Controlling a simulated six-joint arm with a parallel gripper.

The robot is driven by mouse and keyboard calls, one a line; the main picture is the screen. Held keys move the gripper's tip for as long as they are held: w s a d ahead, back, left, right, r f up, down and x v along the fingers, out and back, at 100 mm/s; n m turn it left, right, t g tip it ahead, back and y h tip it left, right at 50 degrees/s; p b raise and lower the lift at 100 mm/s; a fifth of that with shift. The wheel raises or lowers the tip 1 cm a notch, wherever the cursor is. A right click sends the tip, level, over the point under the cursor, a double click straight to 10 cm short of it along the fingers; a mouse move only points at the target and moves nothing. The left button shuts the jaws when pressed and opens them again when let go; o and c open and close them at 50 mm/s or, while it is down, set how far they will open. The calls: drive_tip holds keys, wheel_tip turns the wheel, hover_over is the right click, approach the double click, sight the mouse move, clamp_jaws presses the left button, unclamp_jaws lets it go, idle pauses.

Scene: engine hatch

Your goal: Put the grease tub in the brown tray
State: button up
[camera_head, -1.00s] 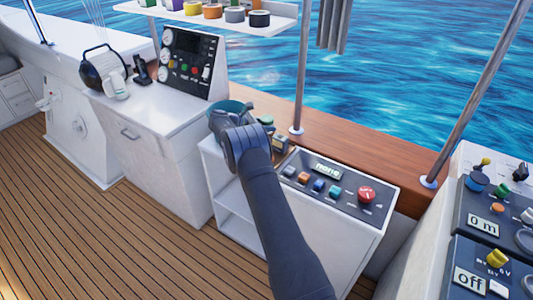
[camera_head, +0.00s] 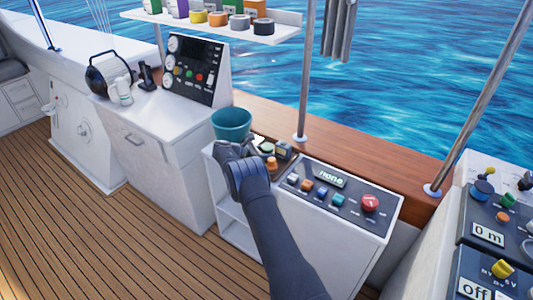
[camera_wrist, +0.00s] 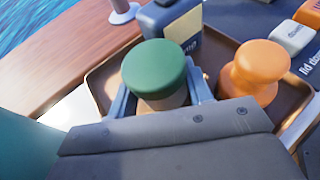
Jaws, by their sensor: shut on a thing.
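The grease tub, a tan tub with a green lid (camera_wrist: 155,68), sits between the fingers of my gripper (camera_wrist: 160,92) in the wrist view. My gripper is shut on it. The tub is over the brown tray (camera_wrist: 103,78), and its base is hidden, so I cannot tell whether it touches the tray floor. In the head view, my gripper (camera_head: 258,150) is at the left of the tray area, with the green lid (camera_head: 267,148) just beyond it. The tray itself is mostly hidden there.
An orange knob-shaped item (camera_wrist: 255,70) and a dark blue labelled container (camera_wrist: 172,25) are close beside the tub in the tray area. A teal bucket (camera_head: 232,124) stands just behind my gripper. A button panel (camera_head: 335,190) lies to the right.

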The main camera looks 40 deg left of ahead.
drive_tip(key=o, duration=1.1)
drive_tip(key=shift+f, duration=0.15)
drive_tip(key=shift+c, duration=0.2)
drive_tip(key=shift+s+a+r, duration=0.2)
drive_tip(key=shift+s+r, duration=0.05)
drive_tip(key=shift+r, duration=0.1)
drive_tip(key=v, duration=1.1)
drive_tip(key=shift+s, duration=0.15)
